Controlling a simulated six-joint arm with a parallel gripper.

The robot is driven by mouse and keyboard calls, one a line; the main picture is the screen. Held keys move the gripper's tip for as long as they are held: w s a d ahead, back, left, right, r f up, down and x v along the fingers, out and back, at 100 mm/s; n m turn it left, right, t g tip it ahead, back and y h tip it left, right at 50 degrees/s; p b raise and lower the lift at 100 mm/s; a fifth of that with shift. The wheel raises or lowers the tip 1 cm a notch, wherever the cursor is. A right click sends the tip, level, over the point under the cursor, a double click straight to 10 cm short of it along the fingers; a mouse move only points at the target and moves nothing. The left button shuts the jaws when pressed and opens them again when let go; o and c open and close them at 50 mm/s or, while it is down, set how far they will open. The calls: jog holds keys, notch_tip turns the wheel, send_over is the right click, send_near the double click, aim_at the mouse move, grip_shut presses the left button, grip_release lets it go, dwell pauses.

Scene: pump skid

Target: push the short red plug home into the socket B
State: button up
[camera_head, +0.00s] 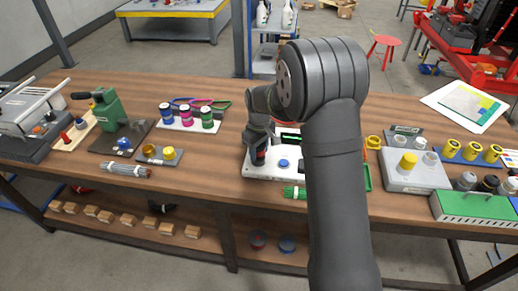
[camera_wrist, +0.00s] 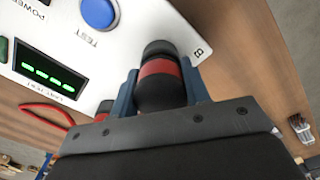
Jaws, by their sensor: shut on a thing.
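The plug (camera_wrist: 160,72), black with a red band, stands between the two blue-grey fingers of my gripper (camera_wrist: 162,88). The gripper is shut on it. The plug's far end meets the white test panel (camera_wrist: 150,32) close to the letter B; the socket mouth is hidden beneath it, so I cannot tell how deep it sits. In the head view, my gripper (camera_head: 258,155) points down at the left part of the white panel (camera_head: 262,174), with the plug's red band (camera_head: 260,157) showing low between the fingers.
A blue TEST button (camera_wrist: 98,12) and a green-lit display (camera_wrist: 50,70) are on the panel. A red cable (camera_wrist: 45,112) lies near its edge. Bare wood shows left of the panel.

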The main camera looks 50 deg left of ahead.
jog(key=shift+f, duration=0.25)
jog(key=o, duration=1.2)
jog(key=shift+f, duration=0.1)
notch_tip(320, 180, up, 18)
jog(key=shift+f, duration=0.25)
notch_tip(320, 180, down, 18)
jog(key=shift+r, duration=0.5)
